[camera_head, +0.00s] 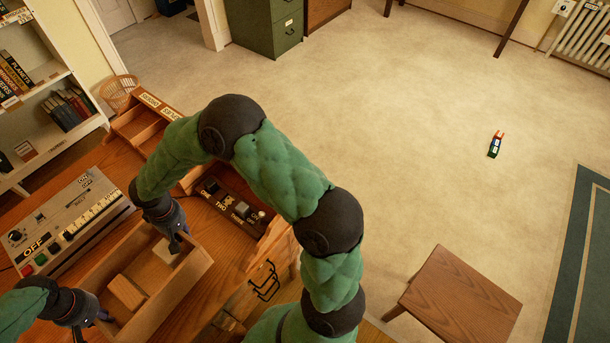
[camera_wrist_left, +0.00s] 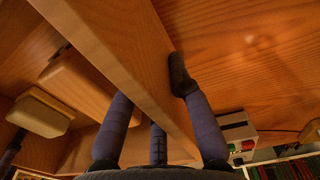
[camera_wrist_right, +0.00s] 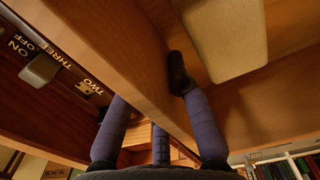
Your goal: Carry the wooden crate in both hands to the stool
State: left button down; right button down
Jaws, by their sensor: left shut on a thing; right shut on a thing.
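The wooden crate (camera_head: 176,303) is at the desk's near side, with two pale blocks inside, one near the middle (camera_head: 127,292) and one near the right gripper (camera_head: 163,252). My left gripper (camera_head: 103,314) is shut on the crate's near-left wall; this wall runs between its fingers in the left wrist view (camera_wrist_left: 125,55). My right gripper (camera_head: 180,241) is shut on the far wall, also between its fingers in the right wrist view (camera_wrist_right: 120,50). I cannot tell whether the crate touches the desk. The brown wooden stool (camera_head: 458,298) stands on the floor at the lower right, its top bare.
On the desk, a control panel (camera_head: 70,222) stands left of the crate and a switch box (camera_head: 232,208) to its right. A small dark object (camera_head: 495,145) lies on the carpet. A green-bordered rug (camera_head: 577,265) lies right of the stool. The middle floor is mostly clear.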

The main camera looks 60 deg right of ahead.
aim_at(463, 304)
jog(key=k+j, duration=0.45)
jog(key=k+j+z, duration=0.4)
jog(key=k+z, duration=0.1)
jog(key=z, duration=2.8)
